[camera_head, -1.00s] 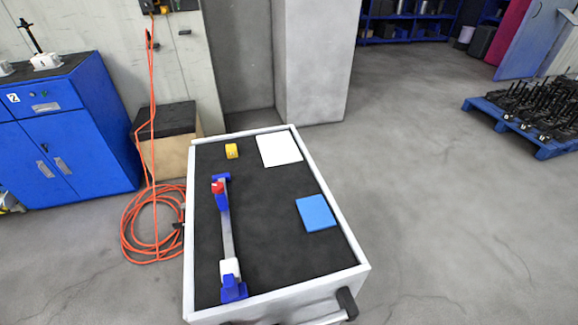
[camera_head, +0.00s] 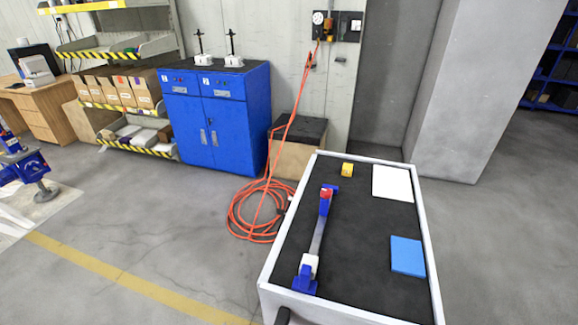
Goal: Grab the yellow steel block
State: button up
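The yellow steel block (camera_head: 347,170) is small and sits on the black top of the cart (camera_head: 362,273), near its far edge. It lies left of a white flat sheet or plate (camera_head: 392,183) and just beyond the far end of a blue and grey bar-like device. No gripper shows in the head view, so its state is hidden.
On the cart are the bar-like device (camera_head: 317,240) with red and white parts and a blue flat piece (camera_head: 407,256). An orange cable (camera_head: 256,212) lies coiled on the floor beside the cart. A blue cabinet (camera_head: 217,131) and shelves (camera_head: 128,95) stand behind. Floor at front left is clear.

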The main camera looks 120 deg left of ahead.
aim_at(348, 168)
jog(key=u, duration=1.55)
jog(key=i, duration=2.9)
jog(key=u, duration=2.15)
jog(key=i, duration=4.95)
jog(key=u, duration=2.3)
